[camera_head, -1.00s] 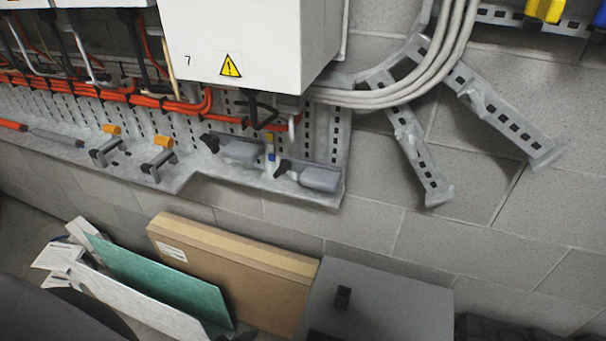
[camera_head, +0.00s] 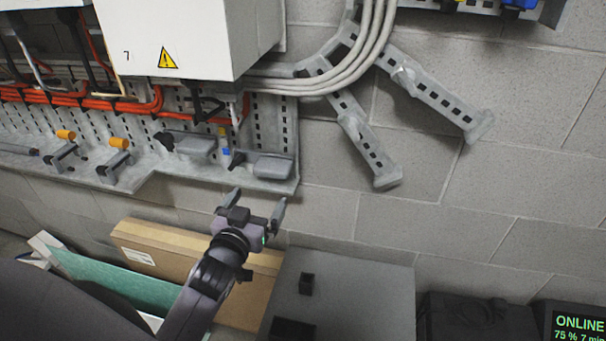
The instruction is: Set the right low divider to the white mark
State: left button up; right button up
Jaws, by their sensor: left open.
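My left gripper (camera_head: 257,202) is open and empty, its two fingers pointing up toward the perforated grey ledge (camera_head: 150,172). It appears in front of and below the ledge's right end, touching nothing that I can see. On the ledge, two grey bracket-like pieces with orange knobs stand side by side, one at left (camera_head: 62,150) and one to its right (camera_head: 116,160). Further right lie two grey blocks with black ends, one (camera_head: 196,145) and another (camera_head: 270,167). I cannot tell which piece is the right low divider. No white mark is clear. My right gripper is out of view.
A white cabinet (camera_head: 180,40) with a warning sign hangs above the ledge. A slim yellow and blue item (camera_head: 225,150) stands between the blocks. Below are a cardboard box (camera_head: 180,250), a green folder (camera_head: 125,283) and a grey box (camera_head: 345,290). Grey cables (camera_head: 355,65) run right.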

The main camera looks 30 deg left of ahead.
aim_at(269, 172)
pick_arm(q)
jog(key=shift+w+r+t+y, duration=0.2)
jog(key=shift+w+r, duration=0.25)
jog(key=shift+r, duration=0.2)
jog(key=shift+w+r+t+y, duration=0.1)
jog(key=shift+w+r+t, duration=0.1)
jog(key=shift+w+r, duration=0.35)
jog(key=shift+x, duration=3.5)
jog(key=shift+a+r, duration=0.1)
